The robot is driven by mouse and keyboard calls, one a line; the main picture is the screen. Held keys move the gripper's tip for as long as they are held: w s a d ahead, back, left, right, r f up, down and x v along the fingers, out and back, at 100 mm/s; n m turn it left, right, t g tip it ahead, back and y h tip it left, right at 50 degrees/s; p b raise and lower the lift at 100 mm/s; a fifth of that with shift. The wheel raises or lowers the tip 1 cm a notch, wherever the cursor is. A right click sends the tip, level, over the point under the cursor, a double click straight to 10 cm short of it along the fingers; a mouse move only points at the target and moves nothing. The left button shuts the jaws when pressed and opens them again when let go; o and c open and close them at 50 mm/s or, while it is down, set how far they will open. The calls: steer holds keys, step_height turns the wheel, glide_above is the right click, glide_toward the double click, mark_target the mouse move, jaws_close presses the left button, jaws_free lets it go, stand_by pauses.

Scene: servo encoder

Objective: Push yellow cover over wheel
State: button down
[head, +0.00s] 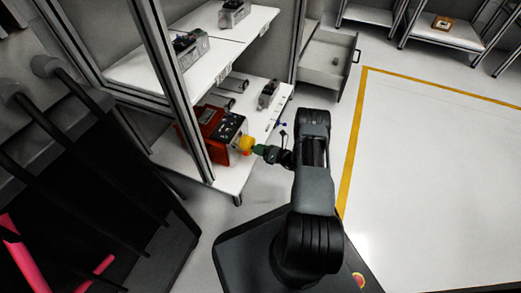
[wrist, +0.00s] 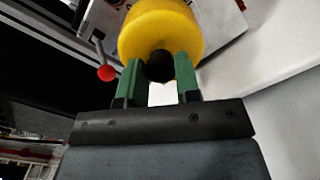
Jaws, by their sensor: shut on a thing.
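The yellow cover (wrist: 158,28) is a round, thick cap that fills the upper middle of the wrist view. In the head view the yellow cover (head: 246,144) sits at the front of the red machine (head: 208,130). A dark round part shows between the fingers. In the head view my gripper (head: 259,149) reaches left to the cover. The wheel cannot be made out; the cover may hide it.
A lever with a red knob (wrist: 106,73) hangs left of the cover. The red machine stands on a white lower shelf (head: 232,182) behind a metal post (head: 183,95). An open drawer (head: 326,62) is at the back. The floor to the right (head: 430,170) is clear.

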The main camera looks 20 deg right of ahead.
steer(key=c, duration=0.8)
jaws_free()
steer(key=shift+o, duration=0.7)
steer(key=o, duration=0.3)
steer(key=shift+s+d, duration=0.2)
steer(key=shift+v, duration=1.1)
steer(key=shift+s, duration=0.1)
steer(key=v, duration=0.6)
